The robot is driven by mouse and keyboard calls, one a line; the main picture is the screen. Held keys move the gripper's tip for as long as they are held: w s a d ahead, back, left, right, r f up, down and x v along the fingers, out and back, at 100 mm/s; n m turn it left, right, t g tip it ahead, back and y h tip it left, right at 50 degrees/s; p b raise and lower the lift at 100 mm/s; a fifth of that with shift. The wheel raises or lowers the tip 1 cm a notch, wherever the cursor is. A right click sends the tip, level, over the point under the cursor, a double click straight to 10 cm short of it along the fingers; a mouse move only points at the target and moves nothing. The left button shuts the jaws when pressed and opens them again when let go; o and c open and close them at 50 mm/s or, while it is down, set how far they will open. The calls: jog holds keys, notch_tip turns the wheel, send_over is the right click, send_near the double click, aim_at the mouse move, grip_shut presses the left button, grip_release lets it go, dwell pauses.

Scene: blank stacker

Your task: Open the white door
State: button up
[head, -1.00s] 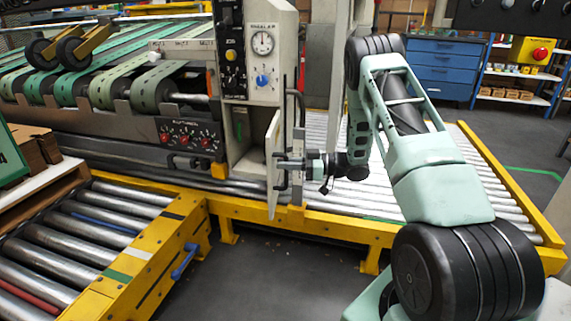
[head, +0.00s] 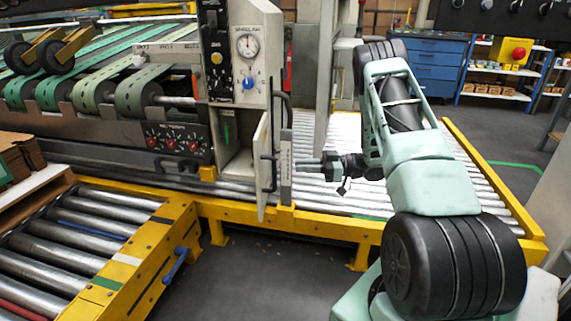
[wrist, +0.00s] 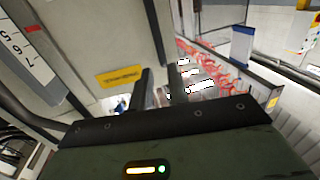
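The white door (head: 263,165) stands ajar on the lower part of the grey-white cabinet (head: 258,85), with part of the inside showing to its left. A dark bar handle (head: 268,171) is on the door's right face. My gripper (head: 300,166) is to the right of the handle at about its height, its fingertips pointing left and apart from it. In the wrist view, the two dark fingers (wrist: 160,88) stand apart with nothing between them, so it is open and empty. A pale panel with a yellow label (wrist: 121,77) shows beyond the fingers.
A grey post (head: 286,168) with a dark upright bar stands between the door and my gripper in the picture. A yellow-framed roller conveyor (head: 330,226) runs below and behind. Another roller conveyor (head: 90,240) is at lower left.

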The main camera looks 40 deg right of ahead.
jog(key=v, duration=0.8)
jog(key=shift+p, duration=0.4)
jog(key=shift+s+d, duration=0.15)
jog(key=shift+s, duration=0.05)
